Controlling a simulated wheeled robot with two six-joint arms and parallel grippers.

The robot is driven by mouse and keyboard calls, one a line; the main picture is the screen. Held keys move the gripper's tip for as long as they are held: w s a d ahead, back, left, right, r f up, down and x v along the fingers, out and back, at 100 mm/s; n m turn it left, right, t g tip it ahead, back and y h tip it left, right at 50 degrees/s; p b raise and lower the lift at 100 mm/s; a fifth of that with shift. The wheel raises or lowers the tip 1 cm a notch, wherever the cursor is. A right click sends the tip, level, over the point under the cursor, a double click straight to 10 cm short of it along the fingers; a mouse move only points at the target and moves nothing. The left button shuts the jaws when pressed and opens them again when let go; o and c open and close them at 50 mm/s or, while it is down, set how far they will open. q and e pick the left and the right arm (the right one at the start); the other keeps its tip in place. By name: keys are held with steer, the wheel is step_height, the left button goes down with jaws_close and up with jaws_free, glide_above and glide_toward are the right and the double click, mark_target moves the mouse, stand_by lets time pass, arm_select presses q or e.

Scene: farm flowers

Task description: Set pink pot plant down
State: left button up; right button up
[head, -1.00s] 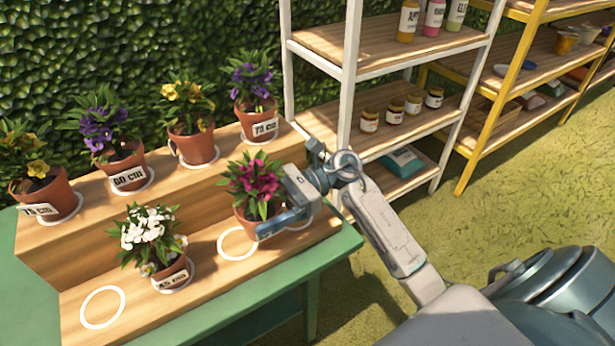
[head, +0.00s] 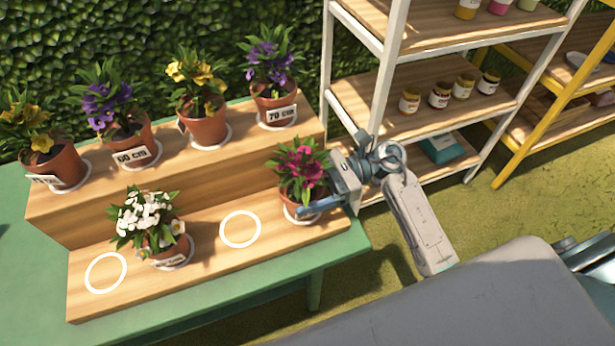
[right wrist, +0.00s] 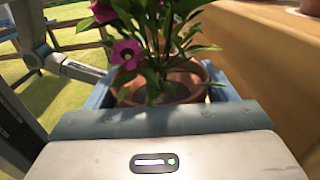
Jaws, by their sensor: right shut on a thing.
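The pink pot plant (head: 299,172) is a terracotta pot with magenta flowers and green leaves. It is upright over the right end of the lower wooden step (head: 205,262), at the rightmost white ring, which is mostly hidden by the pot. My right gripper (head: 325,200) is shut around the pot from the right. In the right wrist view the pot (right wrist: 165,86) sits between the two blue-grey fingers. I cannot tell whether the pot's base touches the step. My left gripper is not in view.
Two empty white rings are on the lower step, one left of the pink plant (head: 240,229) and one at the left end (head: 106,272). A white-flowered pot (head: 150,226) stands between them. Several pots line the upper step. A white-framed shelf (head: 400,98) stands behind my right arm.

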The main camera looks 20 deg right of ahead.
steer(key=shift+w+d+f, duration=0.35)
steer(key=shift+w+f, duration=0.05)
steer(key=shift+f, duration=0.15)
steer(key=o, duration=0.9)
steer(key=shift+s+a, duration=0.1)
steer(key=shift+s, duration=0.05)
steer(key=shift+c, duration=0.2)
steer(key=o, duration=0.4)
steer(key=shift+s+a+r, duration=0.2)
steer(key=shift+s, duration=0.05)
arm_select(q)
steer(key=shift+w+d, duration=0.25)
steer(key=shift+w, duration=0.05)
arm_select(e)
steer(key=shift+o, duration=0.2)
steer(key=shift+w+d+f, duration=0.1)
steer(key=shift+w, duration=0.1)
steer(key=shift+d, duration=0.1)
steer(key=shift+d, duration=0.5)
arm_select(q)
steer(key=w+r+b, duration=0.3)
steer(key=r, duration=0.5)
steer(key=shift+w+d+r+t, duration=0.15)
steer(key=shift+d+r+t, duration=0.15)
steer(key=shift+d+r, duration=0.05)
arm_select(e)
steer(key=d, duration=1)
steer(key=shift+w+d, duration=0.2)
steer(key=shift+d, duration=0.2)
